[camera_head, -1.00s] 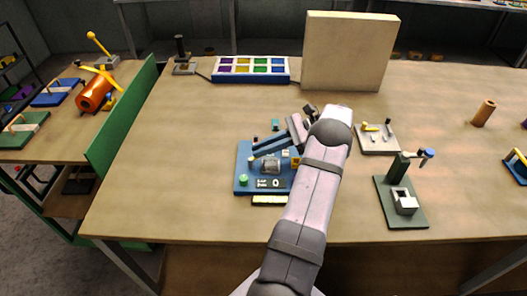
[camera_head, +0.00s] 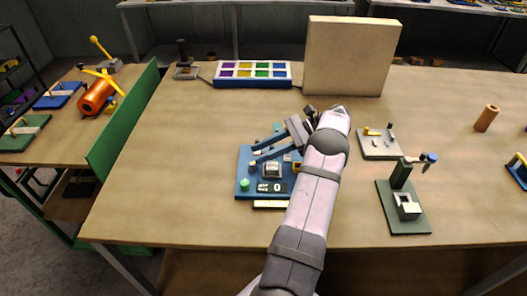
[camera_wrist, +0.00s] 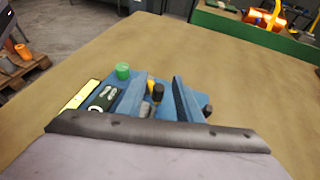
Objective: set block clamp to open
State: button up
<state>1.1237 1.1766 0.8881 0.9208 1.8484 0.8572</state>
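A blue-based fixture (camera_head: 243,188) stands on the bench left of my arm, with a green knob (camera_head: 244,184), a grey metal block (camera_head: 272,171) and a dark display reading 0 (camera_head: 272,187). I cannot tell for sure which part is the block clamp; its state is unclear. My gripper (camera_head: 255,151) is over this fixture with its two fingers apart. In the wrist view the gripper (camera_wrist: 162,84) is open, with a black-capped post (camera_wrist: 157,93) and a yellow part showing between the fingers. I cannot see contact. The fingers hide part of the fixture.
A green-based stand (camera_head: 408,222) with a grey block and a blue-tipped lever is right of my arm. A pale plate (camera_head: 378,148) with small pegs lies behind it. A colored-cell tray (camera_head: 252,82) and a tall beige panel (camera_head: 348,58) stand at the back. The bench's left is clear.

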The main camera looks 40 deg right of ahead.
jog(key=shift+r+b, duration=0.75)
jog(key=shift+r, duration=4.25)
